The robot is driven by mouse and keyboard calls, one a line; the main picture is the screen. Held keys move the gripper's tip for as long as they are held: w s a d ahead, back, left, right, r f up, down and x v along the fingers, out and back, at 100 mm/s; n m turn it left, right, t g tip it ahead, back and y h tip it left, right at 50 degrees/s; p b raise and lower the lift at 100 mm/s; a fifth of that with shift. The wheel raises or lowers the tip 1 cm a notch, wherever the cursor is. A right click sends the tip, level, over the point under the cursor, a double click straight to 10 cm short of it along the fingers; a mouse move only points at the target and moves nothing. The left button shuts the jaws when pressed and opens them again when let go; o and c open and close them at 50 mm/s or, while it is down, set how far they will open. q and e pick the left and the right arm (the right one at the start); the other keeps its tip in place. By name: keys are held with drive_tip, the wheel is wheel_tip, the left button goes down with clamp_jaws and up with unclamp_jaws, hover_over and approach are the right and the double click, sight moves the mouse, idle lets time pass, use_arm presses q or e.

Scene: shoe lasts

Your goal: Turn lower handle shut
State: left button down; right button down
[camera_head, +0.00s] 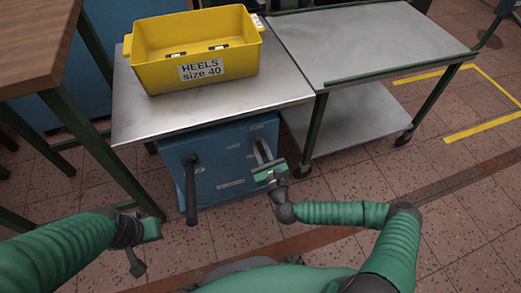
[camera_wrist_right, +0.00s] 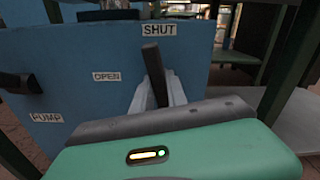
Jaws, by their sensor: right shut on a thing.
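A blue cabinet (camera_head: 222,165) stands under the metal bench top. On its front, a dark lever (camera_wrist_right: 154,70) shows in the wrist view, its end pointing up near the SHUT label (camera_wrist_right: 159,30). The OPEN label (camera_wrist_right: 106,76) is to its left. My right gripper (camera_wrist_right: 157,92) is shut on this lever, one pale finger on each side; the green palm hides the lower part. In the head view my right gripper (camera_head: 264,152) is at the cabinet's right front. My left gripper (camera_head: 136,260) is at the lower left, away from the cabinet; its finger gap is unclear.
A yellow HEELS bin (camera_head: 150,72) stands on the bench top (camera_head: 135,118). A metal trolley (camera_head: 365,45) stands close on the right. The tiled floor at right is clear.

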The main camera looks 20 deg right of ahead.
drive_tip(key=shift+s+f+m+b, duration=0.1)
drive_tip(key=shift+f+m+b, duration=0.15)
drive_tip(key=shift+m+b, duration=0.65)
drive_tip(key=shift+m+p, duration=0.3)
drive_tip(key=shift+m, duration=0.2)
drive_tip(key=c, duration=1.5)
unclamp_jaws()
drive_tip(key=shift+o, duration=0.9)
drive_tip(key=shift+r, duration=0.15)
drive_tip(key=s+p, duration=0.4)
drive_tip(key=s, duration=1.2)
drive_tip(key=shift+s+d+p, duration=0.3)
drive_tip(key=shift+s+p, duration=0.05)
